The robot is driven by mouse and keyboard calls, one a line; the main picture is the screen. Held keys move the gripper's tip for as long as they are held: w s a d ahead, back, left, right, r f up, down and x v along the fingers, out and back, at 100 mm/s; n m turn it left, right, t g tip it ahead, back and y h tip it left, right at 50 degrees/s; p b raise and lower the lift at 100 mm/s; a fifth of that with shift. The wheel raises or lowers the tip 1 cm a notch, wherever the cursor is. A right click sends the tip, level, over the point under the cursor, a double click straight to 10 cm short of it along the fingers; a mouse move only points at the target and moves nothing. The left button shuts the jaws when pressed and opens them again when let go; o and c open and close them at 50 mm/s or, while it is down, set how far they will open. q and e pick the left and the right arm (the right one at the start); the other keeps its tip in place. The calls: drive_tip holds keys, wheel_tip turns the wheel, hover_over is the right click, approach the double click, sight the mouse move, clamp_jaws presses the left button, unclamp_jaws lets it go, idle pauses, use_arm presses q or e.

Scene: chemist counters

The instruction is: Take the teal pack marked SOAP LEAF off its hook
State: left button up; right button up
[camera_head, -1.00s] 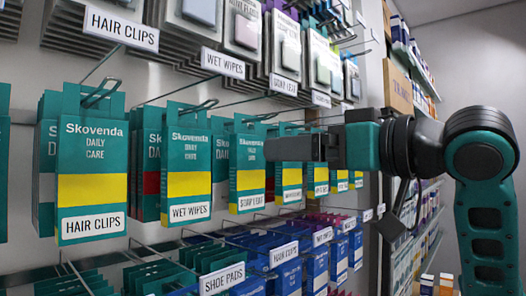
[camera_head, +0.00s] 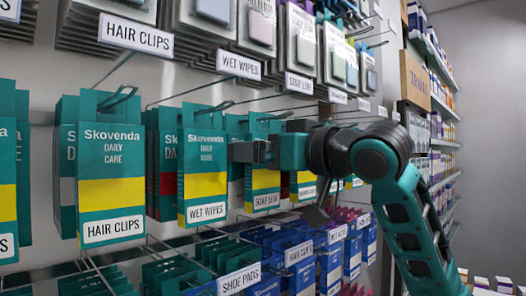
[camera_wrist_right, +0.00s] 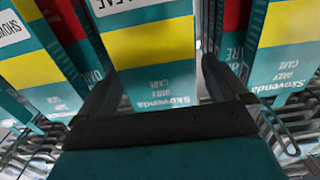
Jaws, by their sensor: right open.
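The teal SOAP LEAF pack (camera_head: 266,181) hangs on its hook in the middle row, with a yellow band and a white label. In the head view my right gripper (camera_head: 250,152) is in front of its upper part and hides the print there. In the right wrist view the pack (camera_wrist_right: 152,50) appears upside down, its label cut off at the top edge. My right gripper (camera_wrist_right: 155,82) is open, one finger on each side of this pack. I cannot tell whether the fingers touch it. My left gripper is not in view.
A WET WIPES pack (camera_head: 203,165) hangs close on the left, a HAIR CLIPS pack (camera_head: 112,170) farther left. More teal packs hang close on the right. Grey packs (camera_head: 258,30) hang on hooks above, blue packs (camera_head: 300,260) below. A side shelf (camera_head: 430,100) stands at the right.

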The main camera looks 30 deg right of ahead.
drive_tip(key=shift+c, duration=0.5)
drive_tip(key=shift+c, duration=0.6)
drive_tip(key=c, duration=0.8)
drive_tip(key=shift+r, duration=0.4)
drive_tip(key=shift+s, duration=0.15)
drive_tip(key=b+v, duration=0.1)
drive_tip(key=v, duration=0.6)
drive_tip(key=shift+s+d, duration=0.15)
drive_tip(key=shift+s, duration=0.2)
idle(0.4)
